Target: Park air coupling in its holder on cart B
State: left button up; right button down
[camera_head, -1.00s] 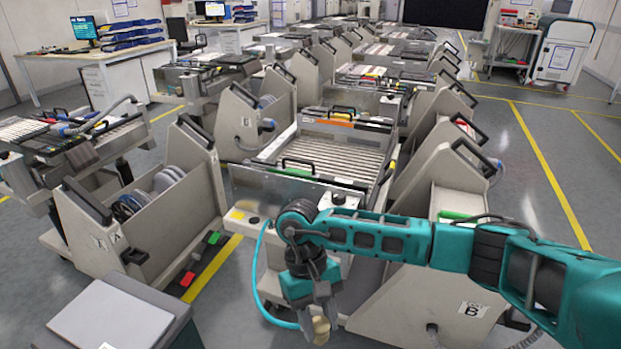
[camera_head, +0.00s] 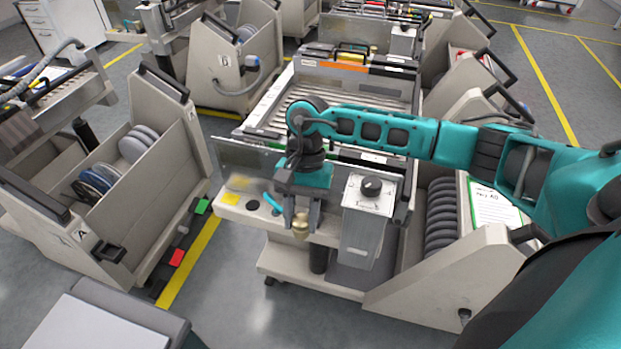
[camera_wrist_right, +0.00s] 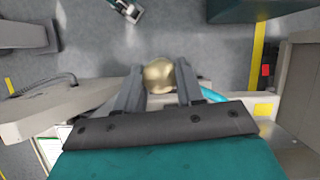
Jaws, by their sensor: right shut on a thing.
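My right gripper (camera_head: 301,217) points down in front of the cart's front panel and is shut on the brass-coloured air coupling (camera_head: 300,229). In the right wrist view the coupling (camera_wrist_right: 160,76) sits between the two fingers (camera_wrist_right: 157,92). A piece of light-blue hose (camera_head: 271,203) shows left of the gripper, and the hose (camera_wrist_right: 212,95) also shows beside the fingers in the wrist view. The middle cart (camera_head: 283,232) has a white front ledge behind the gripper. I cannot make out the holder for certain. My left gripper is not seen in the head view.
A grey control box with a black knob (camera_head: 371,187) stands just right of the gripper. Cart A (camera_head: 60,215) is at the left, beyond a yellow floor line (camera_head: 190,262). Open floor lies in front.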

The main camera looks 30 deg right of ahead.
jog(key=w+d+f+n+t+h+b, duration=0.1)
jog(key=w+d+n+t+h+b, duration=0.3)
jog(key=n, duration=1.2)
jog(key=w+d+f+n+t+h+b, duration=0.1)
jog(key=w+d+n+h+b, duration=0.45)
jog(key=n, duration=0.95)
jog(key=shift+s+a+f+y+b, duration=0.2)
jog(key=shift+f+y+b, duration=0.15)
jog(key=shift+f+b, duration=0.75)
jog(key=shift+s+a+f+y+b, duration=0.1)
jog(key=shift+a+f+y+b, duration=0.2)
jog(key=shift+f+b, duration=0.8)
jog(key=shift+s+a+f+y+b, duration=0.15)
jog(key=shift+f+y+b, duration=0.25)
jog(key=shift+f+b, duration=0.7)
jog(key=shift+f, duration=0.25)
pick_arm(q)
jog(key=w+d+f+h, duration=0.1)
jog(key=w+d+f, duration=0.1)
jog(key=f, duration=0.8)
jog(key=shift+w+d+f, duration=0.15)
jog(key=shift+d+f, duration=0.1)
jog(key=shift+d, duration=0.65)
